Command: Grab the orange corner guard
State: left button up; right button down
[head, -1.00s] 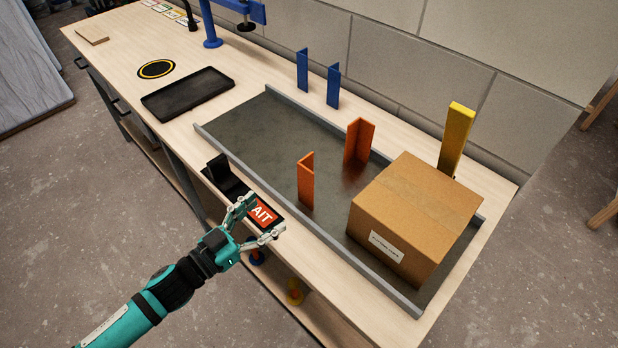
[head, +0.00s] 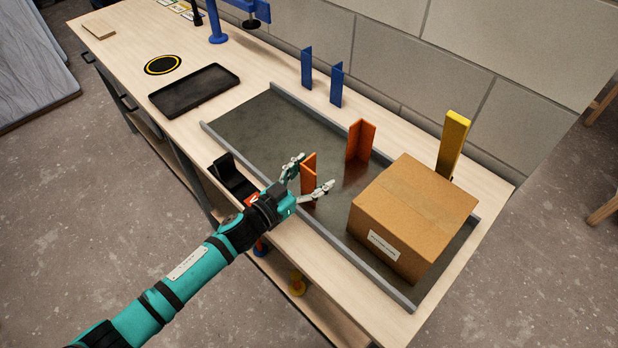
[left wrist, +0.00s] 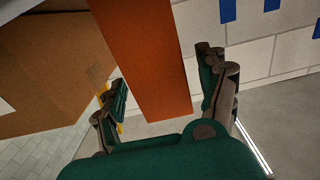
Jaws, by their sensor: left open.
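Two orange corner guards stand upright on the grey-edged dark tray. The nearer orange corner guard (head: 308,172) is by the tray's front edge, and the other orange corner guard (head: 360,141) is farther back. My left gripper (head: 316,171) is open, with one finger on each side of the nearer guard. In the left wrist view this guard (left wrist: 142,60) rises between the spread fingers, with a visible gap to the right finger. Its lower part is partly hidden by my gripper in the head view. My right gripper is not in view.
A cardboard box (head: 415,215) sits on the tray (head: 245,125) to the right. A yellow corner guard (head: 454,140) stands behind it. Blue corner guards (head: 337,85) stand at the back by the wall. A black holder (head: 232,178) stands left of my gripper.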

pick_arm(q)
jog(key=shift+c, duration=0.4)
jog(key=c, duration=1.4)
grip_shut()
